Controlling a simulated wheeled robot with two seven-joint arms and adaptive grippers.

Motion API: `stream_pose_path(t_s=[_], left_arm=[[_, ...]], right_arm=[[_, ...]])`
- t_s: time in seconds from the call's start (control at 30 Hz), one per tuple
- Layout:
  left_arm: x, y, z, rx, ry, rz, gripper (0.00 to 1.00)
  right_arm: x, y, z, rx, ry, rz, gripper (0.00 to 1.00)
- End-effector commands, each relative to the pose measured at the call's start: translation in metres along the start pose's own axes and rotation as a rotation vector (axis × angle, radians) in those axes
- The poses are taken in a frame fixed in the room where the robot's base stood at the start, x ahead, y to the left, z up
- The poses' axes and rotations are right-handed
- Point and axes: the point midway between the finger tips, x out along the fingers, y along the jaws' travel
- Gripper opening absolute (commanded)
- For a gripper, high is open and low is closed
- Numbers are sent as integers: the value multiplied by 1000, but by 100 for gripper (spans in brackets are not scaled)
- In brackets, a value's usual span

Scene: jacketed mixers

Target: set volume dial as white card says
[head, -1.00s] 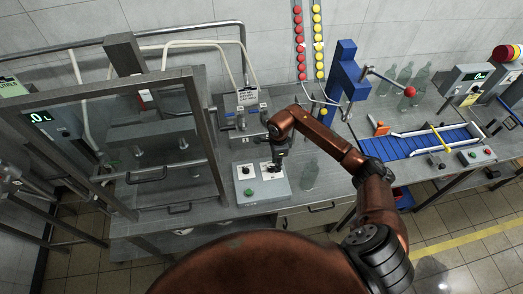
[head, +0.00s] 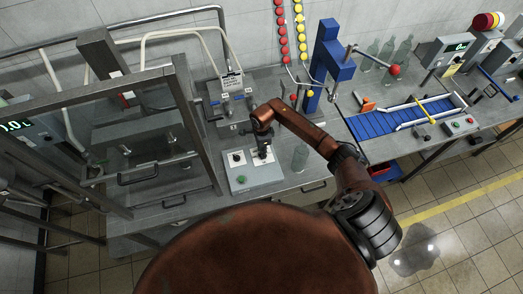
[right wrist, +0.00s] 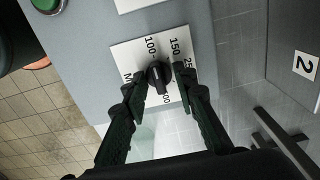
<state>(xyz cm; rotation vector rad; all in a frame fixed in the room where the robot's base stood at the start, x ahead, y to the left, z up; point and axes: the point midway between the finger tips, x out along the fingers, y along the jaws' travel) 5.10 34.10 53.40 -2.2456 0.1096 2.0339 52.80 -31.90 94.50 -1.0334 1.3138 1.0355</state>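A grey control box (head: 262,182) on the bench carries two white dial plates and a green button. My right gripper (head: 264,157) is over the right-hand dial. In the right wrist view the black volume dial (right wrist: 158,78) sits on a white plate (right wrist: 125,55) marked 100, 150 and other partly covered numbers. The open fingers of my right gripper (right wrist: 160,82) stand on either side of the dial, with narrow gaps showing. Its exact setting is unclear. A white card (head: 231,82) hangs above the valves behind the box; its text is too small to read. My left gripper is out of view.
A second dial (head: 236,158) sits left of my gripper on the box. A clear bottle (head: 300,156) stands close to its right. A framed guard (head: 195,125) is to the left. A blue conveyor (head: 372,124) and blue press (head: 330,62) lie to the right.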

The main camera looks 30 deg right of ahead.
Motion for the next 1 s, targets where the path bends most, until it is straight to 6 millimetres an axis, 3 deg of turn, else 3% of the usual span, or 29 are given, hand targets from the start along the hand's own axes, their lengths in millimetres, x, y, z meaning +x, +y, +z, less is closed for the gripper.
stream_pose_path(t_s=[0.03, 0.13, 0.57, 1.0], left_arm=[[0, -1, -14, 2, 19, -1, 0], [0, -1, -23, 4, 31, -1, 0], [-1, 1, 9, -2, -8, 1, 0], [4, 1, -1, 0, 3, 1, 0]], right_arm=[[0, 0, 0, 0, 0, 0, 26], [0, 0, 0, 0, 0, 0, 26], [0, 0, 0, 0, 0, 0, 0], [1, 0, -1, 15, 1, 0, 0]])
